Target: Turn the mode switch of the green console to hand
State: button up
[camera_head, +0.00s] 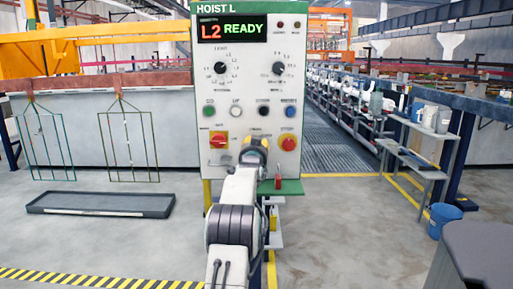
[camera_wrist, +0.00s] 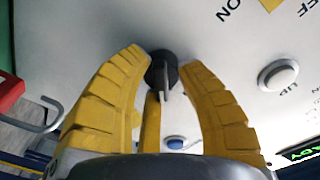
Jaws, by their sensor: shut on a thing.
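The green console (camera_head: 200,90) is a white panel with green top and bottom bars, titled HOIST L, its display reading L2 READY. My gripper (camera_head: 257,146) is at its lower middle, hiding the switch there and most of its label in the head view. In the wrist view, the mode switch (camera_wrist: 162,68) is a round black knob with a narrow grip. The yellow fingers of my gripper (camera_wrist: 163,75) stand on both sides of it, shut on it. The hand position mark cannot be read, so I cannot tell the switch's setting.
A white button (camera_head: 236,111) and a blue button (camera_head: 289,111) are above. A red hanging part (camera_head: 278,182) is below right. A black tray (camera_head: 100,204) lies left.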

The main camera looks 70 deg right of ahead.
jog(key=n, duration=0.3)
jog(key=n+b, duration=0.1)
jog(key=shift+w+f, duration=0.3)
jog(key=shift+f, duration=0.05)
jog(key=shift+n, duration=0.8)
jog(key=shift+f, duration=0.2)
jog(key=o, duration=1.2)
jog(key=shift+w+r, duration=0.15)
jog(key=shift+c, duration=0.2)
jog(key=shift+r, duration=0.2)
jog(key=shift+s+a, duration=0.15)
jog(key=shift+s, duration=0.05)
jog(key=shift+a, duration=0.2)
jog(key=v, duration=1.1)
jog(key=shift+a+f, duration=0.15)
jog(key=shift+f, duration=0.15)
